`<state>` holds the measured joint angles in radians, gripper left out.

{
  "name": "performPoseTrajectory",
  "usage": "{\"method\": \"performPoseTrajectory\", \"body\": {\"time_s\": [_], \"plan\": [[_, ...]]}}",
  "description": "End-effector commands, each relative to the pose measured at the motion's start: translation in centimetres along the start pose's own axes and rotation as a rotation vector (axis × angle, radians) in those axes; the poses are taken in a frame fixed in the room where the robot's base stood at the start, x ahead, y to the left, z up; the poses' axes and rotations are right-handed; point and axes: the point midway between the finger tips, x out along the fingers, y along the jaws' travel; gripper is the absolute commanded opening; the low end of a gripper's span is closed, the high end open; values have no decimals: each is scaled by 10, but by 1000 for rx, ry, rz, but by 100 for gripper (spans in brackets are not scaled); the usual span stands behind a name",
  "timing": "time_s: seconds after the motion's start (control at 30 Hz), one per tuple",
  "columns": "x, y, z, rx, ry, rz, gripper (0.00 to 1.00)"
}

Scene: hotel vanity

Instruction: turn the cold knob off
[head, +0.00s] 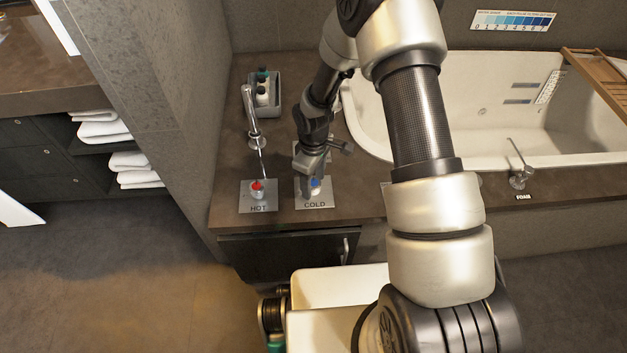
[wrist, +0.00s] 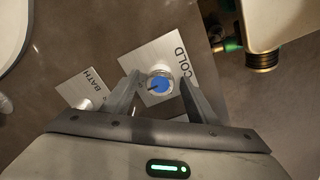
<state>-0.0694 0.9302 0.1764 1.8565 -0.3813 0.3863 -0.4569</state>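The cold knob (head: 315,186) has a blue top and stands on a silver plate marked COLD (head: 315,204) on the brown counter. My gripper (head: 312,172) points down over it and hides part of it in the head view. In the wrist view the blue-topped knob (wrist: 158,85) shows between the two fingers of my gripper (wrist: 158,86), which is open. Gaps show on both sides of the knob, so the fingers do not appear to grip it. How far the fingertips reach down beside it is hard to tell.
The red-topped hot knob (head: 257,187) stands just left, below a tall spout (head: 252,115). A BATH plate (wrist: 75,92) with another knob lies close by in the wrist view. A bottle tray (head: 262,98) and the white tub (head: 480,105) stand behind.

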Motion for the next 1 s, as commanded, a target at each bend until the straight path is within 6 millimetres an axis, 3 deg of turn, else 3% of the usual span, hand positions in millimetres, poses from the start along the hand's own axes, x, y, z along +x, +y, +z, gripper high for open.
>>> {"method": "performPoseTrajectory", "body": {"time_s": [0.23,0.37,0.8,1.0], "plan": [[-1,0,0,0,-1,0,52],[-14,1,0,1,1,1,52],[-117,1,0,1,3,3,52],[-155,1,0,1,2,2,52]]}}
